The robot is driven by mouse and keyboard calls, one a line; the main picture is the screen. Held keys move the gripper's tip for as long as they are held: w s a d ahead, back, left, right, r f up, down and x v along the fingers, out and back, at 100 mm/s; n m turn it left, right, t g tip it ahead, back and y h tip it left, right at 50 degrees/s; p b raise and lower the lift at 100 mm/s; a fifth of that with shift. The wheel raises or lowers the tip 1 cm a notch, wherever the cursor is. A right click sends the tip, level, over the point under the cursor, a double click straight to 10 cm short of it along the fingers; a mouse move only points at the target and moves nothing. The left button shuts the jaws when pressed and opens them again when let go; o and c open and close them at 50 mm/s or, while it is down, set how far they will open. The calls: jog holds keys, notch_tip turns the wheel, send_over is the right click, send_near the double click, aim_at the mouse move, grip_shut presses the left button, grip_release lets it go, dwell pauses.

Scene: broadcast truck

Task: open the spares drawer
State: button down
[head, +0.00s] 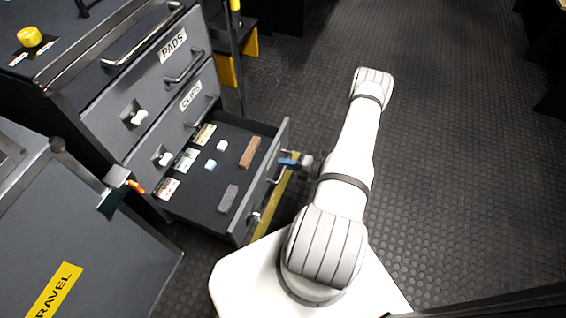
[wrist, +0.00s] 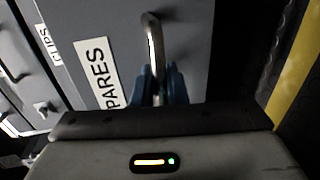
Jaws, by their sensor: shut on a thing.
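The spares drawer (head: 235,160) is the lowest drawer of the grey cabinet and stands pulled out in the head view. Small blocks and labelled cards lie inside it. Its front, with a white label (wrist: 99,72) reading "PARES" in view, fills the middle of the wrist view. My gripper (head: 290,161) is at the drawer's front. In the wrist view its blue fingers (wrist: 160,86) are shut on the metal bar handle (wrist: 153,42).
The pads drawer (head: 150,78) and clips drawer (head: 178,124) above are shut. A grey case (head: 80,225) with a yellow label stands at the left. A yellow floor strip (head: 272,208) runs by the drawer front. The dark floor (head: 460,150) at the right is clear.

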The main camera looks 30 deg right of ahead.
jog(key=shift+a, duration=0.2)
jog(key=c, duration=1.6)
grip_release()
jog(key=shift+o, duration=0.2)
jog(key=shift+d, duration=0.15)
jog(key=p+v, duration=0.2)
jog(key=v, duration=0.5)
jog(key=shift+s+d, duration=0.2)
jog(key=shift+s, duration=0.1)
jog(key=shift+r, duration=0.1)
